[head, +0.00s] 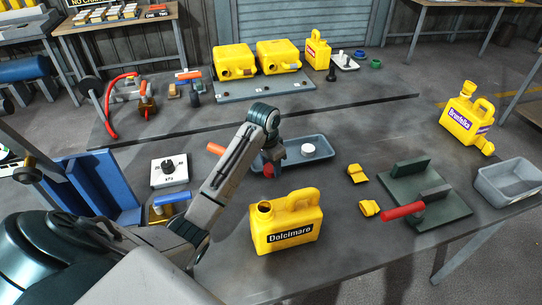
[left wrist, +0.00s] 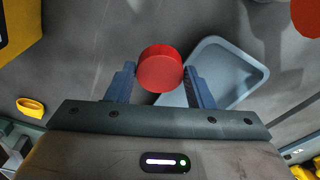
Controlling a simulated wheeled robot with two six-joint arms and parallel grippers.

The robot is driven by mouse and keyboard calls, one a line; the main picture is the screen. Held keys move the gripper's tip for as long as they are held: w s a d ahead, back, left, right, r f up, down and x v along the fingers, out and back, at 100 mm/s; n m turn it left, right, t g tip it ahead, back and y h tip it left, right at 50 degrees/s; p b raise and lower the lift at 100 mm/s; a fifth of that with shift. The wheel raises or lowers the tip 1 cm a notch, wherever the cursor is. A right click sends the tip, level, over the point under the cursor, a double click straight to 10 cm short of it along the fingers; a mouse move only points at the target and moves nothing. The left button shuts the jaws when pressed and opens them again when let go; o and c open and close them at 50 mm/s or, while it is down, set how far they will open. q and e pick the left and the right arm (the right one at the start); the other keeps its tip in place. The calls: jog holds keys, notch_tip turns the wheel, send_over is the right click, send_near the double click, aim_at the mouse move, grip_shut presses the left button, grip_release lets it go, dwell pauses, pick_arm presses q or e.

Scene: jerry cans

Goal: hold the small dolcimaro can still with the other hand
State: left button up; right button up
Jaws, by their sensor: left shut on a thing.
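The small yellow Dolcimaro can (head: 287,228) stands upright on the table in the head view, its label facing me and its mouth uncovered. My left gripper (head: 270,167) is behind the can, near the left part of a blue-grey tray (head: 325,154). In the left wrist view the left gripper (left wrist: 161,78) is shut on a round red cap (left wrist: 160,68), with one finger on each side. The tray (left wrist: 232,66) shows beyond the right finger. The left gripper is apart from the can. My right gripper is not in view.
A white round cap (head: 308,151) lies in the tray. Two small yellow pieces (head: 356,172) lie right of the can. A green plate with a red-handled clamp (head: 403,211) and a grey bin (head: 508,182) are further right. The Brambilco can (head: 463,120) stands at the right.

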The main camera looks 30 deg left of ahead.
aim_at(271, 177)
pick_arm(q)
jog(key=s+d, duration=0.2)
jog(key=s, duration=0.1)
jog(key=s+d, duration=0.1)
jog(key=shift+s+r, duration=0.3)
jog(key=shift+s, duration=0.05)
